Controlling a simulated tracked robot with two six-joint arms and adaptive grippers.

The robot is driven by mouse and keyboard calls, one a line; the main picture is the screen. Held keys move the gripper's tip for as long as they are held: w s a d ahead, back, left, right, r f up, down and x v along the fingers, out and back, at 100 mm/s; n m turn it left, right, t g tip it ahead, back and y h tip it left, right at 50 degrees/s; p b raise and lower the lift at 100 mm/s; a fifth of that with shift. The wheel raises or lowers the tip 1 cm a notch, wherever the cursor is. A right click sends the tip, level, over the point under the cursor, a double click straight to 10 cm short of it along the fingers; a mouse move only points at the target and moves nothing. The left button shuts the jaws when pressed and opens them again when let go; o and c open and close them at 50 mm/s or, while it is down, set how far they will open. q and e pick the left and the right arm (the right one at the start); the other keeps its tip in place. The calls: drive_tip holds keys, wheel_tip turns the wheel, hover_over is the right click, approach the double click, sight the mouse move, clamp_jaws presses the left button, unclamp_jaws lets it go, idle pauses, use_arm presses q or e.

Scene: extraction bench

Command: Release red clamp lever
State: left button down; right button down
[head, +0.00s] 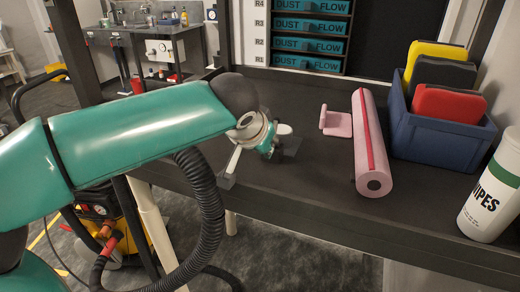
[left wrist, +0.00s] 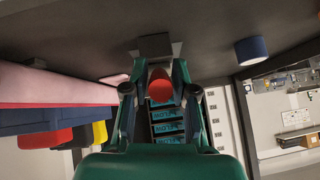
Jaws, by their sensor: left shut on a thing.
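The clamp lever shows a rounded red end (left wrist: 161,88) between the two fingers of my left gripper (left wrist: 158,80) in the left wrist view. The fingers are shut on it. A grey block (left wrist: 156,46) lies just beyond the fingertips, against the dark bench top. In the head view my left gripper (head: 272,140) is low over the bench near its front left edge, and its own wrist and fingers hide the red lever. A small dark grey block (head: 291,146) shows beside the fingers. My right gripper is in neither view.
On the bench (head: 310,200) lie a pink roller (head: 359,130) and a pink bracket (head: 336,122). A blue bin (head: 430,138) and a wipes canister (head: 494,195) stand at the right. Teal drawers (head: 308,45) stand behind. A blue cylinder (left wrist: 251,51) shows in the left wrist view.

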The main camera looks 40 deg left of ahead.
use_arm(q)
drive_tip(key=c, duration=0.9)
unclamp_jaws()
drive_tip(key=v, duration=1.2)
drive_tip(key=shift+f, duration=0.1)
